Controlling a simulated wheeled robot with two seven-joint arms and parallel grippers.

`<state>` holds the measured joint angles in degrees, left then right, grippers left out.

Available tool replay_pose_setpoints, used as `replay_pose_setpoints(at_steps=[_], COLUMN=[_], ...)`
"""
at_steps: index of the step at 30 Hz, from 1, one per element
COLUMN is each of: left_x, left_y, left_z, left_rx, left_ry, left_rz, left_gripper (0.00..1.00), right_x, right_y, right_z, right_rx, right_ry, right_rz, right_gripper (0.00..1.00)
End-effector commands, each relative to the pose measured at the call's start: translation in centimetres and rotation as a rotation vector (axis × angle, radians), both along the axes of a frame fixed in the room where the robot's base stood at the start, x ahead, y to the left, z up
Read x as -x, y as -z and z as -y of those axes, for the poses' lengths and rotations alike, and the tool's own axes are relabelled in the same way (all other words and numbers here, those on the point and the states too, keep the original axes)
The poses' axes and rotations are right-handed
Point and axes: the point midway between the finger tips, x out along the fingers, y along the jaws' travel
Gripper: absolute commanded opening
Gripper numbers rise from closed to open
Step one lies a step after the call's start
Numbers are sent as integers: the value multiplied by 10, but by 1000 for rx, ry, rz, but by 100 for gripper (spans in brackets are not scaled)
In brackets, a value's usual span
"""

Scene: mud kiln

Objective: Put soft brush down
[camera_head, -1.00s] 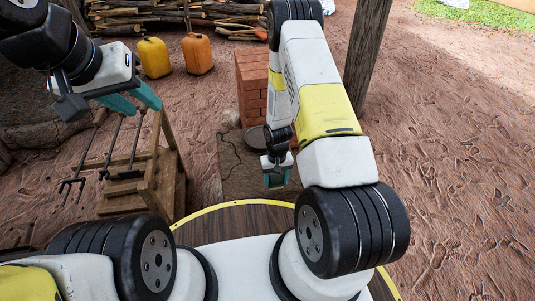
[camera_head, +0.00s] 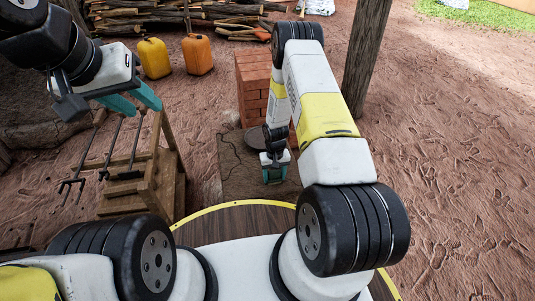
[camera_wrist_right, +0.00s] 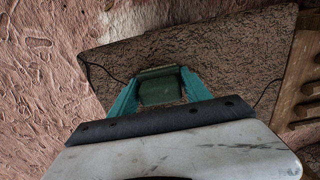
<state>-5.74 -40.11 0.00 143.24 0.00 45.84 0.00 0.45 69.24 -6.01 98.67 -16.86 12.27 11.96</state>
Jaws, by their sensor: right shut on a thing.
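My right gripper (camera_head: 274,176) points down over a brown mat or board (camera_head: 232,180) on the ground. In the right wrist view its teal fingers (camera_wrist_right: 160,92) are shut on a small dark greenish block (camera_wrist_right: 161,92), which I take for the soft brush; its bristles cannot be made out. In that view the speckled mat (camera_wrist_right: 235,50) lies below the fingers. I cannot tell whether the brush touches it. My left gripper (camera_head: 133,98) is at the upper left, with its teal fingers apart and nothing seen between them.
A thin cord (camera_head: 228,146) runs along the mat. A wooden rack (camera_head: 150,180) with metal rods stands left. Open ground lies right.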

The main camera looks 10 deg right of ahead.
Motion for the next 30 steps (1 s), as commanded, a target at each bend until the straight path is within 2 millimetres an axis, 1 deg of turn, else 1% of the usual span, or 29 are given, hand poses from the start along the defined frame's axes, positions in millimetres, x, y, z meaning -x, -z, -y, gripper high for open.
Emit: replay_pose_setpoints(at_steps=[1, 2, 4, 5, 15, 19, 27, 30], left_x=[0, 0, 0, 0, 0, 0, 0, 0], left_y=[0, 0, 0, 0, 0, 0, 0, 0], left_z=[0, 0, 0, 0, 0, 0, 0, 0], left_rx=[0, 0, 0, 0, 0, 0, 0, 0], left_ry=[0, 0, 0, 0, 0, 0, 0, 0], left_rz=[0, 0, 0, 0, 0, 0, 0, 0], left_gripper=[36, 36, 36, 36, 36, 36, 36, 36], right_x=[0, 0, 0, 0, 0, -1, -8, -9], right_y=[2, 2, 1, 1, 3, -14, -59, -70], right_z=[0, 0, 0, 0, 0, 0, -2, -2], right_rx=[0, 0, 0, 0, 0, 0, 0, 0], right_ry=[0, 0, 0, 0, 0, 0, 0, 0], right_rz=[-1, 0, 0, 0, -1, 2, 2, 1], right_gripper=[23, 62, 75, 78, 78, 78, 78, 78])
